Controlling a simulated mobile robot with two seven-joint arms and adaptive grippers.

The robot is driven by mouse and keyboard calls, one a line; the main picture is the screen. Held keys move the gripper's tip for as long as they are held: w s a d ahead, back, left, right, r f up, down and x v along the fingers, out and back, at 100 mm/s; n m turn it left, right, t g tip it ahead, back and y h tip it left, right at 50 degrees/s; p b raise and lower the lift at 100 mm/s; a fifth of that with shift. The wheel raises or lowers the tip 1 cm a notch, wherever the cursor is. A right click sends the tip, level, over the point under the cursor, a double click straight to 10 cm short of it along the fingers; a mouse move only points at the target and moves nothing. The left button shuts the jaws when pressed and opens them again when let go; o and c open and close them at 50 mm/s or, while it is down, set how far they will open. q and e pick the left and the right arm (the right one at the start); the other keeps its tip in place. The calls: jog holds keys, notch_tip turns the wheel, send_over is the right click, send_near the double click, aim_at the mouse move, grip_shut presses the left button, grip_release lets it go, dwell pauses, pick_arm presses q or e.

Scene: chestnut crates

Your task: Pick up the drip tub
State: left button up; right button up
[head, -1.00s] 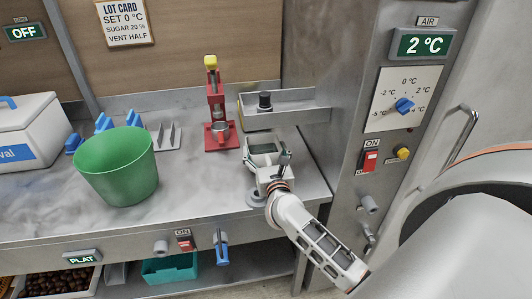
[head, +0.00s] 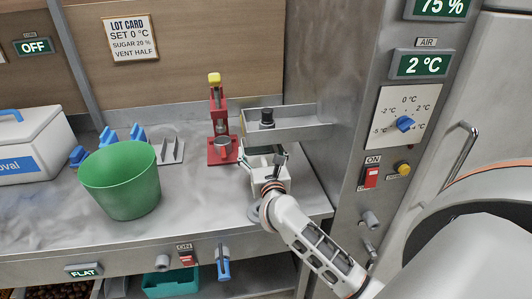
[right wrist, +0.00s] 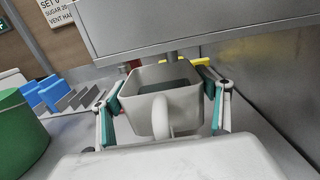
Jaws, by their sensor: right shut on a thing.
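The drip tub (right wrist: 142,117) is a pale grey, open-topped tub with a handle facing the camera in the right wrist view. My right gripper (right wrist: 164,98) is shut on it, with a teal-padded finger against each side. In the head view the tub (head: 252,160) is at the right of the steel bench, below a metal shelf, partly covered by my right gripper (head: 271,176). I cannot tell whether its base touches the bench. My left gripper is not in view.
The metal shelf (head: 290,130) hangs close over the tub, with a steel cabinet (head: 345,120) to its right. A red press (head: 219,150) stands just left. A green bucket (head: 122,185) and blue-handled tools (head: 108,136) are farther left.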

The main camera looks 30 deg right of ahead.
jog(key=w+a+b, duration=0.1)
jog(key=w+a, duration=0.2)
jog(key=a, duration=0.5)
jog(key=w+a+b, duration=0.2)
jog(key=w+a, duration=0.2)
jog(key=a, duration=0.4)
jog(key=shift+b, duration=0.3)
jog(key=shift+a, duration=0.1)
jog(key=shift+s, duration=0.1)
